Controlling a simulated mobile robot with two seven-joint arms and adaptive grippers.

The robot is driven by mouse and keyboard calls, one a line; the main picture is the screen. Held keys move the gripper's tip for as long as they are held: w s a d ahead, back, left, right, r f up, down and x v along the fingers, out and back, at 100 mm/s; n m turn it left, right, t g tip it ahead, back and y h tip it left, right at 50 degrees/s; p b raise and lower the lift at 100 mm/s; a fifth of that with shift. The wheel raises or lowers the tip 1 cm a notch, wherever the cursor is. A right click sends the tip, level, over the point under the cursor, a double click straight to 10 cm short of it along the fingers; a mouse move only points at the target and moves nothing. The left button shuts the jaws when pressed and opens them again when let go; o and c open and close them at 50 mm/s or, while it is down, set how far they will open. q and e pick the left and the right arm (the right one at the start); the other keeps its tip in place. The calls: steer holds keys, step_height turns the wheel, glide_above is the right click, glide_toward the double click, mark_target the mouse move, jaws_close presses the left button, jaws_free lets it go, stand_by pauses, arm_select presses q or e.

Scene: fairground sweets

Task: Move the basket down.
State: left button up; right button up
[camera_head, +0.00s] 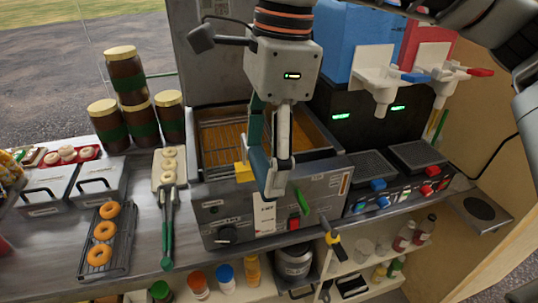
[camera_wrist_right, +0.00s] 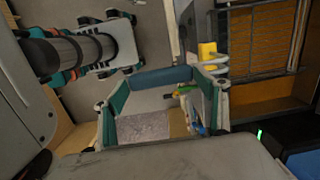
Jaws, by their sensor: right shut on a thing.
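The fryer basket (camera_head: 222,136), a wire mesh basket, is at the fryer's (camera_head: 322,183) open well. Its wires also show in the wrist view (camera_wrist_right: 262,42), over orange-brown oil. How deep it sits, I cannot tell. A yellow piece (camera_head: 243,172) is at its front edge. My right gripper (camera_head: 275,188) points down in front of the well. It is shut on the basket's handle, a blue bar (camera_wrist_right: 160,77) between its fingertips in the wrist view. The gripper hides part of the well and handle. My left gripper is not seen in the head view.
A drink dispenser (camera_head: 362,108) with blue and red tanks stands right of the fryer. Brown jars (camera_head: 124,75) are stacked at left. Tongs (camera_head: 168,225) and a rack of doughnuts (camera_head: 118,250) lie left of the fryer.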

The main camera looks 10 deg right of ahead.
steer(key=shift+w+f+p, duration=0.2)
steer(key=shift+w+p, duration=0.15)
steer(key=shift+w, duration=0.7)
steer(key=shift+w+f, duration=0.1)
steer(key=shift+w, duration=1.55)
steer(key=shift+w+r, duration=0.25)
steer(key=shift+w, duration=1)
steer(key=w, duration=0.3)
steer(key=shift+a+f, duration=0.15)
steer(key=shift+f, duration=0.25)
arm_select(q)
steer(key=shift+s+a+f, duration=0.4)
arm_select(e)
steer(key=shift+s+a+r, duration=0.1)
steer(key=shift+s+r, duration=0.25)
steer(key=shift+s, duration=0.3)
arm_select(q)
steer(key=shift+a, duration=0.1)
